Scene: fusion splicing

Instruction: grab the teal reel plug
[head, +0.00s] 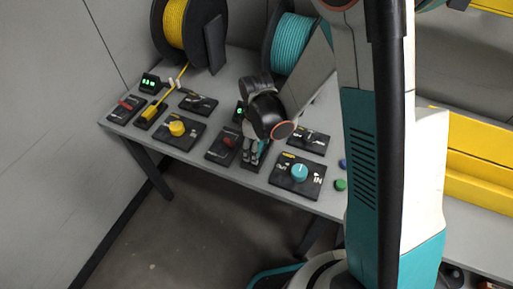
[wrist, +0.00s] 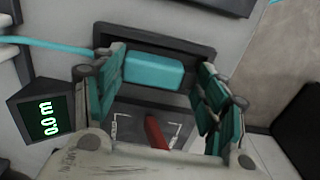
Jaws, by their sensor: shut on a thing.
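The teal reel plug (wrist: 153,71) is a teal block between my fingers in the wrist view, at a dark recessed holder (wrist: 185,48). A teal cable (wrist: 50,44) runs in from the left towards it. My gripper (wrist: 160,78) is shut on the plug, with one padded finger on each side. In the head view my gripper (head: 253,152) reaches down to the table among the control panels, and the plug is hidden there by my wrist. The teal reel (head: 291,45) stands behind, partly covered by my arm.
A yellow reel (head: 173,24) with its yellow plug (head: 150,112) is at left. A red lever (wrist: 155,132) sits close below the plug, and a display (wrist: 45,117) reads 0.0 m. A teal knob (head: 299,172) and a yellow knob (head: 177,128) stand on nearby panels.

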